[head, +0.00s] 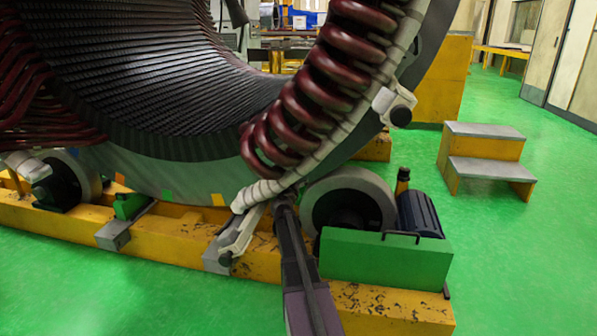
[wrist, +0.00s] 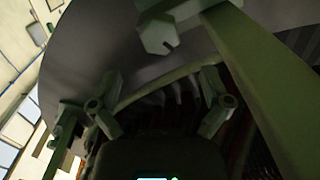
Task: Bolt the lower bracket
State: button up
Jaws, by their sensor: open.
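The big stator (head: 165,75) carries several pale brackets on its end ring. The low pale bracket (head: 240,232) reaches down from the ring over the yellow beam, with a dark bolt-like end (head: 226,259). Another bracket (head: 393,105) sits higher on the right and one (head: 25,163) at the left. My gripper (head: 284,203) is right of the low bracket, just under the red coils; its fingertips are hard to make out there. In the wrist view my gripper (wrist: 158,100) is open and empty. A hex-shaped dark end (wrist: 157,36) shows beyond it; I cannot tell which bracket it belongs to.
Red coils (head: 325,85) hang close above my gripper. A roller (head: 348,205), a green guard (head: 385,262) and a dark motor (head: 420,214) stand close on the right. The yellow beam (head: 165,240) runs below. Steps (head: 485,155) stand on open green floor.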

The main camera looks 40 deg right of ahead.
aim_at(299, 172)
jog(key=x, duration=0.8)
jog(key=shift+w+d, duration=0.2)
jog(key=c, duration=1.2)
